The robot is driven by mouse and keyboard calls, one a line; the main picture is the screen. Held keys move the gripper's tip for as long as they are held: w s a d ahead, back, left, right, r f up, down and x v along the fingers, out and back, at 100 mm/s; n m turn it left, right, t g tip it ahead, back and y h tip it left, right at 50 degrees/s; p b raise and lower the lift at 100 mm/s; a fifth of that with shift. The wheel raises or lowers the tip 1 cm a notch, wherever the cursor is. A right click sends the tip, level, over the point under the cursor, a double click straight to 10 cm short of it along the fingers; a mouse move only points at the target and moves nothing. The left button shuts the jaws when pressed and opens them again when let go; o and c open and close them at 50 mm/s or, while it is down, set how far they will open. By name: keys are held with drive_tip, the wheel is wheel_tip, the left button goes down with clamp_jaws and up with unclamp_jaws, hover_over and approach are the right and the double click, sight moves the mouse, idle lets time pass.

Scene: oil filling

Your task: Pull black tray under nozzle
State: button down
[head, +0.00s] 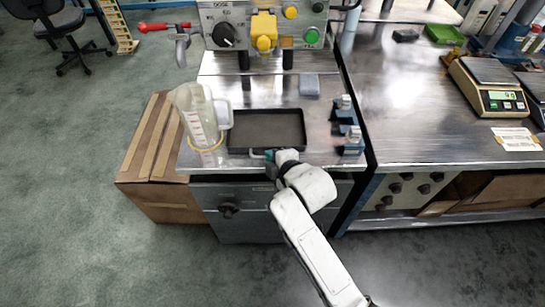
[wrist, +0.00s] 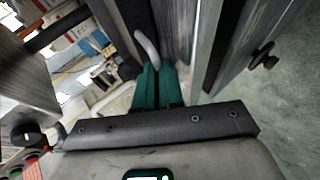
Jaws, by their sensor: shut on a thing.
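The black tray (head: 266,146) lies flat on the metal worktop of the filling machine, in front of the yellow nozzle block (head: 264,32). The tray looks empty. My gripper (head: 272,156) is at the tray's front edge. In the wrist view, the teal fingers of my gripper (wrist: 160,72) are closed together on a curved grey handle (wrist: 147,46), which appears to be the tray's. The exact contact is partly hidden by the fingers.
A clear measuring jug (head: 200,118) stands close to the tray's left side. Blue metal fixtures (head: 350,128) stand right of the tray, and a grey-blue block (head: 309,85) lies behind it. A cardboard box (head: 150,150) is on the floor at left. Scales (head: 490,85) stand on the right bench.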

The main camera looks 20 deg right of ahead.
drive_tip(key=c, duration=1.3)
unclamp_jaws()
drive_tip(key=shift+o, duration=0.6)
drive_tip(key=shift+f, duration=0.15)
drive_tip(key=shift+s+f, duration=0.15)
drive_tip(key=v, duration=1.1)
drive_tip(key=shift+w+r, duration=0.25)
drive_tip(key=shift+r, duration=0.05)
drive_tip(key=s+d+f+m+g, duration=0.3)
drive_tip(key=s+m, duration=0.2)
drive_tip(key=s, duration=0.3)
drive_tip(key=s+d+f+m+g+h, duration=0.1)
drive_tip(key=s+d+f+m+g, duration=0.2)
drive_tip(key=s+m, duration=0.3)
drive_tip(key=s+d+f+m+g, duration=0.3)
drive_tip(key=s+m+g, duration=0.1)
drive_tip(key=s, duration=0.7)
drive_tip(key=shift+f+m+g+h, duration=0.3)
drive_tip(key=shift+f+m, duration=0.1)
drive_tip(key=shift+m, duration=0.4)
